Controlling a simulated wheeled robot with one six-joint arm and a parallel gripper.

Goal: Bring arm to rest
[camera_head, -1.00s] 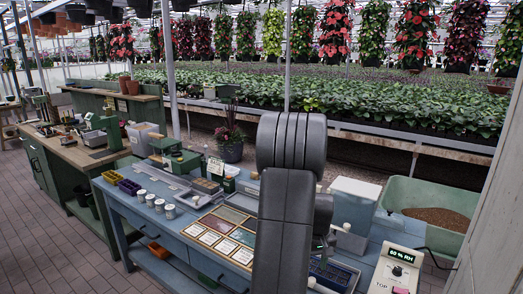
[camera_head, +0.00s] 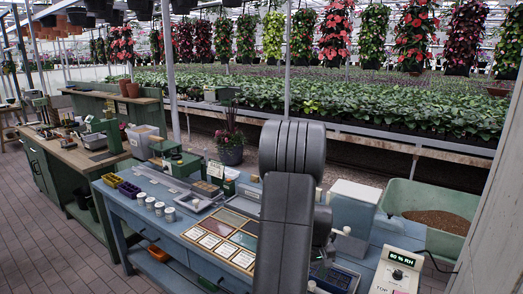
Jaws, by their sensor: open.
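My arm (camera_head: 289,215) rises in the lower middle of the head view as thick dark grey links. Its upper joint (camera_head: 292,147) is bent over at the top, in front of the blue workbench (camera_head: 207,264). A smaller grey part of my arm (camera_head: 322,226) shows just right of the main link. My gripper's fingers cannot be made out; they are hidden behind the links. Nothing held is visible.
The bench holds several white jars (camera_head: 159,209), a tray of framed cards (camera_head: 243,259), a pale box (camera_head: 354,206) and a humidity meter (camera_head: 398,270). A green tub of soil (camera_head: 433,198) stands at right. Plant beds (camera_head: 330,98) lie behind.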

